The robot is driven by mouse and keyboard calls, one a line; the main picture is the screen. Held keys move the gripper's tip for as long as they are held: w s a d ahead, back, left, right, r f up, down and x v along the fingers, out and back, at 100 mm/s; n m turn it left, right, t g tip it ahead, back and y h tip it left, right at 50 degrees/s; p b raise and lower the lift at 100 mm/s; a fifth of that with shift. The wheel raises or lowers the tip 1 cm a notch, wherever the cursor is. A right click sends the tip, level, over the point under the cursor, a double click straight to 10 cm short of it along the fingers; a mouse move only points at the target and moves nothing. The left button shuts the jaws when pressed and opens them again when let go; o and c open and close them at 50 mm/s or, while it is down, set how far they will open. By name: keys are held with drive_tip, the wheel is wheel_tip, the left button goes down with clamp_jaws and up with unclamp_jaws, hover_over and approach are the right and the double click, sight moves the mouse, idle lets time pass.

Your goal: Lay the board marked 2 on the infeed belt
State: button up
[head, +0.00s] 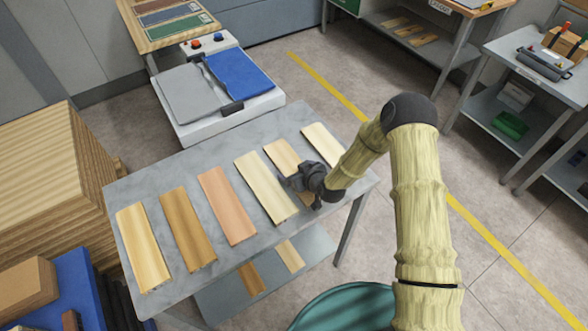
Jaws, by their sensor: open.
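Several boards lie side by side on a grey table, in tones from yellow to pinkish. No number can be read on any of them, so I cannot tell which is marked 2. My gripper (301,190) is open, low over the right part of the table. It partly covers a light board (283,155), second from the right; I cannot tell whether it touches it. A paler board (265,187) lies just left of my gripper. Behind the table is a white machine with a grey belt surface (190,104) and a blue one (238,82); which is the infeed is unclear.
The grey table (150,189) has bare strips between the boards and along its back edge. A wood stack (50,165) stands to the left. A teal round container (345,308) is in front. Workbenches stand at the right, beyond open floor (310,110).

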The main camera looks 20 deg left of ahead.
drive_tip(key=shift+c, duration=0.5)
drive_tip(key=c, duration=0.9)
drive_tip(key=shift+r, duration=0.1)
wheel_tip(320, 180, up, 10)
drive_tip(key=b, duration=0.3)
